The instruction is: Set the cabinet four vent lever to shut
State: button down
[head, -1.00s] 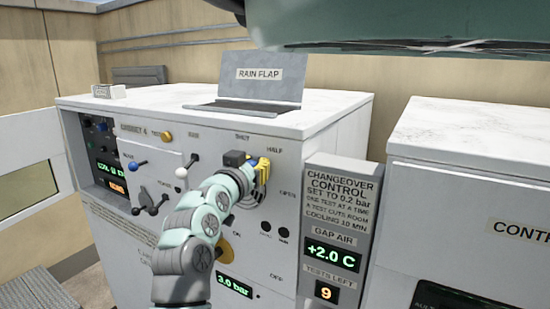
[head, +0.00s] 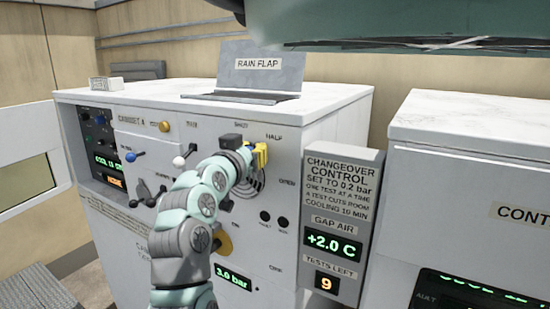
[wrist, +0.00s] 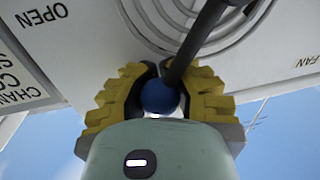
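The cabinet four panel (head: 150,232) is the white front on the left in the head view. Its round vent grille (head: 250,186) has labels SHUT above, HALF at upper right and OPEN at right. My gripper (head: 260,154), with yellow fingers, is at the vent's top, just below and left of the HALF label. In the wrist view my gripper (wrist: 158,90) has its dark pads on both sides of a blue ball knob (wrist: 159,97) and looks shut on it. The knob ends the dark vent lever (wrist: 196,42). In the head view my gripper hides the knob.
A dark block (head: 231,141) sits beside my gripper. Other knobs and levers (head: 184,160) lie to the left. The changeover control box (head: 338,225) juts out at right. A hinged rain flap (head: 262,72) stands on the cabinet top.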

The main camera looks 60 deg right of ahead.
jog(key=shift+w+a+r+n+g+y+b, duration=0.1)
jog(key=shift+w+r+n+b, duration=0.1)
jog(key=shift+w+n+b, duration=1.05)
jog(key=shift+w+a+r+n+g+y+b, duration=0.15)
jog(key=shift+w+r+n+b, duration=0.2)
jog(key=shift+n+b, duration=1)
jog(key=shift+w+a+r+n+g+y+b, duration=0.1)
jog(key=shift+w+n+b, duration=0.65)
jog(key=shift+b, duration=1.15)
jog(key=shift+w, duration=0.15)
jog(key=c, duration=1.2)
grip_release()
jog(key=shift+a+f, duration=0.1)
jog(key=shift+a, duration=0.05)
jog(key=shift+c, duration=0.2)
jog(key=o, duration=0.6)
jog(key=shift+o, duration=0.2)
jog(key=shift+d, duration=0.2)
jog(key=shift+s+m, duration=0.2)
jog(key=shift+m, duration=0.05)
